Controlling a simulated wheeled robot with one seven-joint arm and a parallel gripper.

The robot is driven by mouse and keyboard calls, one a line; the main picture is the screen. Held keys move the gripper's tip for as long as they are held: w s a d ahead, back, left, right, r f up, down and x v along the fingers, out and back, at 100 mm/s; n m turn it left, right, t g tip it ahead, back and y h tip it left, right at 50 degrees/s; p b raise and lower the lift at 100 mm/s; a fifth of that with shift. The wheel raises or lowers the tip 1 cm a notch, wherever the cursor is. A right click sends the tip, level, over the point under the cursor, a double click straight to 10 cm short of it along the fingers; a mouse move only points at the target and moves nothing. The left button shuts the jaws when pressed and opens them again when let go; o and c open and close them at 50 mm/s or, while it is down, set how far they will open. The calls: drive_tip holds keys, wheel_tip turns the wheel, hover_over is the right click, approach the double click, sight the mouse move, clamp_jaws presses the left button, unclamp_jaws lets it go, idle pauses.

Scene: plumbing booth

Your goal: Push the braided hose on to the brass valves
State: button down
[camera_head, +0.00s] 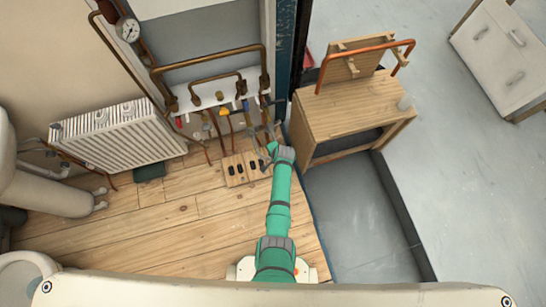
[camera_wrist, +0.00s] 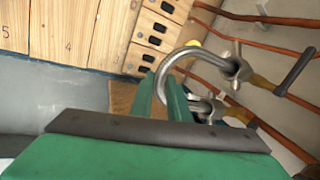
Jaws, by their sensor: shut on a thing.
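The braided hose (camera_wrist: 184,53) is a silver U-shaped loop in the wrist view. My gripper (camera_wrist: 163,92) is shut on one side of its bend with two green fingers. It also shows in the head view (camera_head: 279,150), at the foot of the pipe wall. One hose end has a metal nut (camera_wrist: 236,69) close to the upper brass valve (camera_wrist: 264,86). The other end lies near the lower brass valve (camera_wrist: 240,113), partly behind my finger. I cannot tell whether either end is seated. In the head view the hose is too small to make out clearly.
Copper pipes (camera_wrist: 258,20) run along the wall beside the valves, and a dark lever handle (camera_wrist: 296,72) sticks out. A numbered wooden board (camera_head: 233,175) with black slots lies left of my gripper. A wooden bench (camera_head: 345,105) stands to the right. Floorboards (camera_head: 170,225) at left are clear.

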drive_tip(key=c, duration=1.6)
unclamp_jaws()
drive_tip(key=shift+r, duration=0.1)
drive_tip(key=v, duration=1)
drive_tip(key=shift+s+d+r, duration=0.1)
drive_tip(key=shift+s+r, duration=0.05)
drive_tip(key=shift+r, duration=0.15)
